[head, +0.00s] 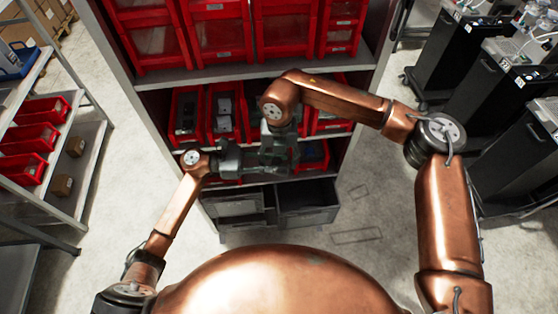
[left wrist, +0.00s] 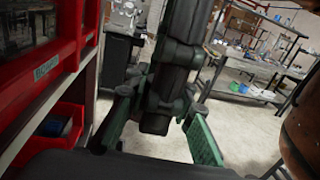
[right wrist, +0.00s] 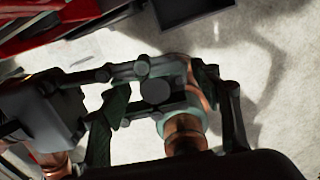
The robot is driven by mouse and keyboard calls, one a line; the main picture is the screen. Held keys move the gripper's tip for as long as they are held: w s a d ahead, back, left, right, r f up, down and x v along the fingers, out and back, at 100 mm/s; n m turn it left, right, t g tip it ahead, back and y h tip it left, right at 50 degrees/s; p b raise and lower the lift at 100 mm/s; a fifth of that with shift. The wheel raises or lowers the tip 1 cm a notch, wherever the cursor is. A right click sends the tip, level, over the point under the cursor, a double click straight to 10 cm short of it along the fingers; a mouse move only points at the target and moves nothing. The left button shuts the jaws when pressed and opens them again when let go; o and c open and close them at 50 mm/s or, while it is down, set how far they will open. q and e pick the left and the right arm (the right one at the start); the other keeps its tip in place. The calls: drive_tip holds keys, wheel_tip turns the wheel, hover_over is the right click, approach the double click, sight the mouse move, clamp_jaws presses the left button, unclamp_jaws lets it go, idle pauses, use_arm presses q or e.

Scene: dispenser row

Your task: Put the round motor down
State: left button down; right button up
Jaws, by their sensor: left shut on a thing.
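The round motor (right wrist: 155,91) shows in the right wrist view as a small dark round shape. It sits between the fingers of my left gripper (head: 245,158), which comes in from the left and is shut on it. In the left wrist view a dark rounded end (left wrist: 155,120), seemingly the motor, is between the green finger pads. My right gripper (head: 278,146) comes down close beside the left one in front of the shelf. In the right wrist view its fingers stand apart around the motor area. Whether they touch it I cannot tell. In the head view the grippers hide the motor.
A shelf unit (head: 255,73) with red bins stands ahead; one red bin (head: 223,110) is just behind my grippers. Grey bins (head: 305,197) are at its bottom. Another rack (head: 85,185) is at left, black carts (head: 500,130) at right. The floor between is clear.

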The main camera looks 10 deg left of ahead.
use_arm(q)
drive_tip(key=shift+d+r, duration=0.1)
use_arm(e)
drive_tip(key=shift+a, duration=0.1)
drive_tip(key=c, duration=1)
use_arm(q)
drive_tip(key=c, duration=2.1)
unclamp_jaws()
use_arm(e)
drive_tip(key=shift+c, duration=0.3)
use_arm(q)
drive_tip(key=o, duration=0.5)
use_arm(e)
clamp_jaws()
use_arm(q)
drive_tip(key=shift+o, duration=0.3)
